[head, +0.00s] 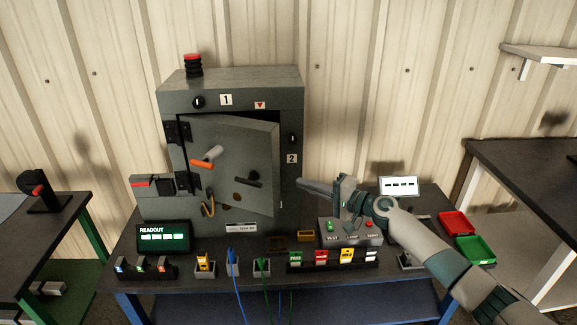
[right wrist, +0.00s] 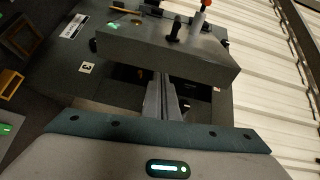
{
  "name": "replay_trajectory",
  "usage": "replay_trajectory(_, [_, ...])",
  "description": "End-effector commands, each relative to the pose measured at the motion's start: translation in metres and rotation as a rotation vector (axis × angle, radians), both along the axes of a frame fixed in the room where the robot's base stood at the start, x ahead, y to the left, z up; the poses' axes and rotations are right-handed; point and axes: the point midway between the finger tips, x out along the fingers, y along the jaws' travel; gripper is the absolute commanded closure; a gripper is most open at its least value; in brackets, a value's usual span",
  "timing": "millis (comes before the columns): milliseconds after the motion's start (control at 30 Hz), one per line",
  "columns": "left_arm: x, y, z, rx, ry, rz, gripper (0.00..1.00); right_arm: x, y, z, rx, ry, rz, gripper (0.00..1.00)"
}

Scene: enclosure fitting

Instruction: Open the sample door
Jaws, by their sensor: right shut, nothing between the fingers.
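The sample door (head: 228,160) is a grey slab on the front of a grey enclosure (head: 230,98). It stands ajar, hinged at its left, its free right edge swung out from the frame. An orange-tipped handle (head: 203,158) and a black knob (head: 250,177) are on its face. My right gripper (head: 303,184) is shut and empty, just right of the door's free edge. In the right wrist view its fingers (right wrist: 168,98) point at the gap by the door slab (right wrist: 165,45); whether they touch it I cannot tell. My left gripper is out of view.
The bench below holds a readout (head: 163,237), several small coloured blocks, a button box (head: 350,232) under my right arm, and a small lit display (head: 398,186). Red (head: 456,223) and green (head: 474,249) trays sit at right. A red-topped beacon (head: 193,66) stands on the enclosure.

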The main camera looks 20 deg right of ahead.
Motion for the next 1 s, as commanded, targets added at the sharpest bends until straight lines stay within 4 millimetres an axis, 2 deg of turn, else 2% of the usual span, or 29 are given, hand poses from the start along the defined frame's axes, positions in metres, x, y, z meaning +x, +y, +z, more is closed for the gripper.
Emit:
replay_trajectory(33, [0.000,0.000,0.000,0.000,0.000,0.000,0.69,0.012,-0.019,0.013,0.034,0.000,-0.039,1.00])
replay_trajectory(100, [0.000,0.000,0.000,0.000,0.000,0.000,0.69,0.022,-0.035,0.025,0.076,0.003,-0.077,1.00])
replay_trajectory(233, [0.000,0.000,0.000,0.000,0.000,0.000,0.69,0.029,-0.050,0.034,0.112,0.006,-0.109,1.00])
replay_trajectory(767, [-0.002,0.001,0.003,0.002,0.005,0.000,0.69,0.036,-0.046,0.035,0.114,0.005,-0.108,1.00])
replay_trajectory(867, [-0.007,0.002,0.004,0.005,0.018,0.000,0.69,0.043,-0.042,0.037,0.115,0.006,-0.108,1.00])
replay_trajectory(1000, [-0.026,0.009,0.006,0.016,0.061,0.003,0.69,0.059,-0.033,0.037,0.115,0.006,-0.108,1.00])
